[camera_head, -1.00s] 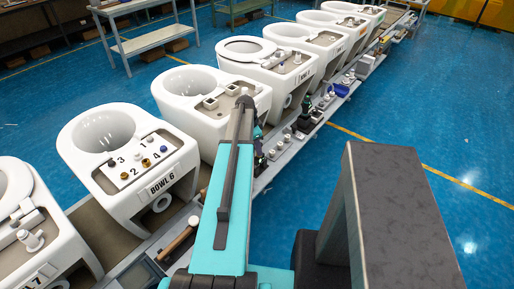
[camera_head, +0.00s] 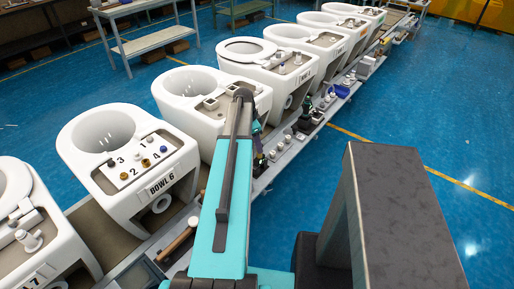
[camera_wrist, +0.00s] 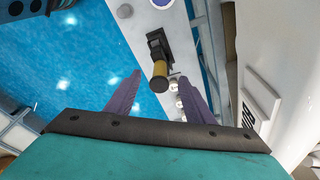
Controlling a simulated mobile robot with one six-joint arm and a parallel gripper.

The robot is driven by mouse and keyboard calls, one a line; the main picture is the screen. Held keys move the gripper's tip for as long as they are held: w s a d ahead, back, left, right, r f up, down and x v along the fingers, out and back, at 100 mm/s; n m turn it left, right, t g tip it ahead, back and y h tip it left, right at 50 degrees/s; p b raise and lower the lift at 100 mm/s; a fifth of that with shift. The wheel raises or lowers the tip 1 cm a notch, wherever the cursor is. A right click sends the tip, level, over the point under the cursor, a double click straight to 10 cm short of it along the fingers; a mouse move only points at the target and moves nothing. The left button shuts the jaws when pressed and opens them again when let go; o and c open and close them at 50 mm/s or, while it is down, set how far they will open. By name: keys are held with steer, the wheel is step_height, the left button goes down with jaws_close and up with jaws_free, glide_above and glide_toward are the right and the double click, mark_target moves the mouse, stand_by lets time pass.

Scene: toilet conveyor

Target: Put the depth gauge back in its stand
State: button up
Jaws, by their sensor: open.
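My gripper (camera_wrist: 159,76) shows in the wrist view with its two purple fingers spread apart and nothing between them touching. Beyond and between the fingertips is a dark upright piece with a brass-yellow cylinder (camera_wrist: 160,69) that has a black end. It is on the pale rail ledge (camera_wrist: 174,20). I cannot tell for sure whether this is the depth gauge, its stand, or both together. In the head view my arm hides most of the gripper. A dark piece (camera_head: 259,160) shows on the ledge just right of my arm.
White toilet bowls, one labelled BOWL 6 (camera_head: 162,184), stand in a row on the conveyor. The ledge carries small fittings, a blue item (camera_head: 341,91) and a wooden-handled tool (camera_head: 177,243). A bowl's white side (camera_wrist: 270,60) is close on the gripper's right. Blue floor is open at left.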

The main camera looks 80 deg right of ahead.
step_height(320, 180, up, 10)
steer(key=w+a+b, duration=0.1)
steer(key=b, duration=0.1)
steer(key=shift+w, duration=0.4)
steer(key=shift+s, duration=0.1)
stand_by(0.9)
